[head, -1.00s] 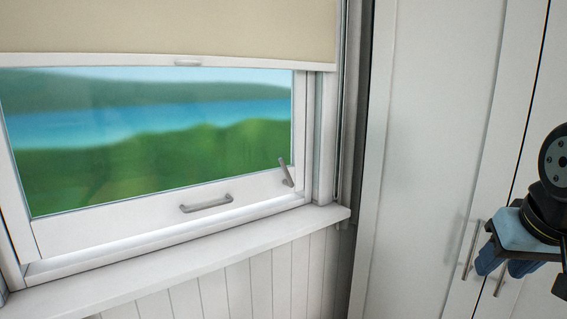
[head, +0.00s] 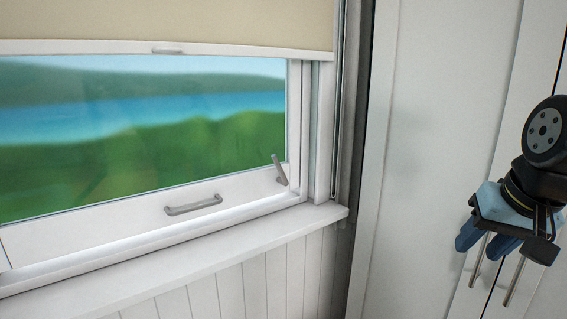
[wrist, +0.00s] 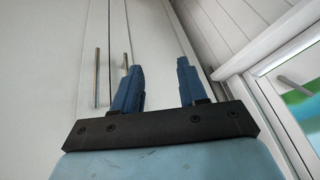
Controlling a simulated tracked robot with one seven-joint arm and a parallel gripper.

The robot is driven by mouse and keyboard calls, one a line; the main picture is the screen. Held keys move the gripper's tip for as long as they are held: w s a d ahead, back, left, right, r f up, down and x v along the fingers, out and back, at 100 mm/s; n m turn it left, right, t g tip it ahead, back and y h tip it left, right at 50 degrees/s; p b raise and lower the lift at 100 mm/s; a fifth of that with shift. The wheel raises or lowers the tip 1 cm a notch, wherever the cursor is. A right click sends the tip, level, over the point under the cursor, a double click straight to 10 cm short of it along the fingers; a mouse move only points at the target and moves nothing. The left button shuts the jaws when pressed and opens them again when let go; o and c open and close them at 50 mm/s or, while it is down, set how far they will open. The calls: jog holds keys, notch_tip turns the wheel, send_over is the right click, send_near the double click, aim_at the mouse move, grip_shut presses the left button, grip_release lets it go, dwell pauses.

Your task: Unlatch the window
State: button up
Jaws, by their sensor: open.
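The window (head: 130,205) has a white frame with a green and blue view behind the glass. Its small grey latch lever (head: 279,169) stands tilted near the lower right corner of the sash. A grey pull handle (head: 193,205) is fixed on the bottom rail, left of the latch. My gripper (head: 484,245) is at the right in the head view, well apart from the latch, in front of the white cabinet doors. In the wrist view its blue fingers (wrist: 159,84) are spread with nothing between them. Part of the window frame and a grey handle show at that view's right edge.
A beige roller blind (head: 165,22) covers the window's upper part. A white sill (head: 165,262) runs below it. Tall white cabinet doors (head: 440,130) with metal bar handles stand at the right, behind my gripper. The space before the window is clear.

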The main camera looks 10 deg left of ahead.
jog(key=w+a+m+g+y, duration=0.3)
jog(key=w+a+y, duration=0.2)
jog(key=w+a, duration=0.55)
jog(key=w+a+m+g+y, duration=0.2)
jog(key=w+a+m+y, duration=0.25)
jog(key=w+a, duration=0.65)
jog(key=m+y, duration=0.7)
send_near(276, 161)
jog(key=a, duration=0.3)
jog(key=shift+n+t, duration=0.25)
jog(key=shift+t, duration=0.15)
jog(key=shift+w+a+f, duration=0.15)
jog(key=shift+a, duration=1)
jog(key=shift+w+a+f, duration=0.1)
jog(key=shift+a, duration=1.1)
jog(key=shift+w+a+f, duration=0.15)
jog(key=shift+a, duration=1)
grip_shut()
